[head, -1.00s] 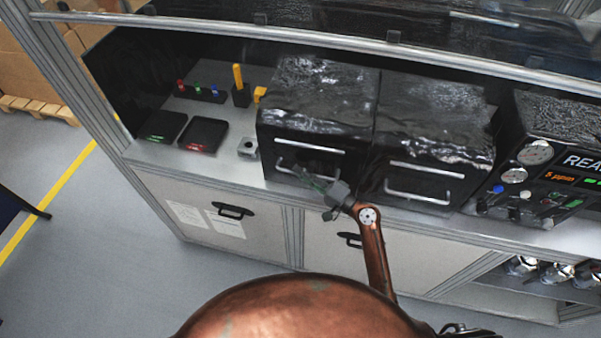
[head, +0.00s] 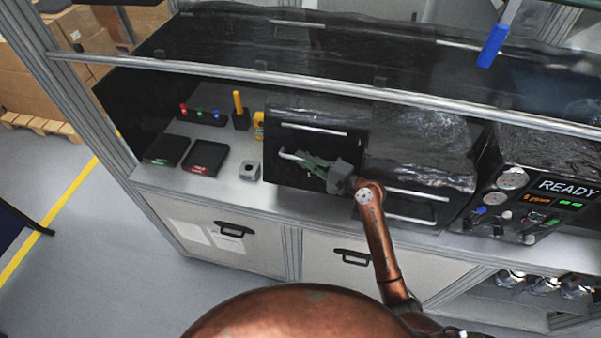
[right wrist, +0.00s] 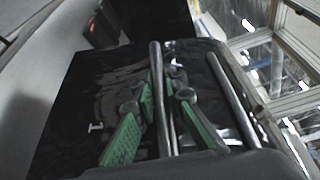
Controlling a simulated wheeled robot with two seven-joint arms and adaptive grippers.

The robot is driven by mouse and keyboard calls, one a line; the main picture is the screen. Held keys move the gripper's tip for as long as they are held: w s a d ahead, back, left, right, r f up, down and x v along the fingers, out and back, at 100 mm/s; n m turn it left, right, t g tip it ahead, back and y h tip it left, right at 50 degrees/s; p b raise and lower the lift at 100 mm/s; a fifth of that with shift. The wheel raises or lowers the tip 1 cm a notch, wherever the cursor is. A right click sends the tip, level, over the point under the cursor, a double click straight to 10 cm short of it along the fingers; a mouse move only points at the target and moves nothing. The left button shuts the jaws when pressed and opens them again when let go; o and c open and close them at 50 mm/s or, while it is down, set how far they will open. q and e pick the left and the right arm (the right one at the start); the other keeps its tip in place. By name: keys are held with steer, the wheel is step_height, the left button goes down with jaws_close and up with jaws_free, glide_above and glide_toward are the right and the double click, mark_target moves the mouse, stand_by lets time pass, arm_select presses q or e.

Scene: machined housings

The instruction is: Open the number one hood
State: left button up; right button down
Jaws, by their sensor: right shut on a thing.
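The number one hood (head: 292,112) is the left of two black glossy box-like hoods on the bench. Its front has an upper bar (head: 314,130) and a lower bar handle (head: 290,155). It sits higher than the right hood (head: 420,150). My right gripper (head: 315,167) is shut on the lower handle at the hood's front. In the right wrist view, the green-padded fingers (right wrist: 150,115) lie around a metal bar (right wrist: 157,85), and a white "1" mark (right wrist: 95,127) shows on the black face. The hood's inside is hidden. My left gripper is not seen.
A dark clear cover with a metal front rail (head: 210,72) spans above the hoods. A gauge panel reading READY (head: 568,187) stands right.

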mark_target(313, 127)
steer(key=w+d+r+m, duration=0.1)
steer(key=w+r, duration=0.4)
steer(key=w+d+r+m+g, duration=0.1)
steer(key=w+r, duration=0.1)
steer(key=w, duration=0.1)
steer(key=shift+w+d+r+m+h, duration=0.15)
steer(key=shift+d+m+h, duration=0.15)
steer(key=shift+d+h, duration=0.1)
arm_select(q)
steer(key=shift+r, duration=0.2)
arm_select(e)
steer(key=shift+a, duration=0.1)
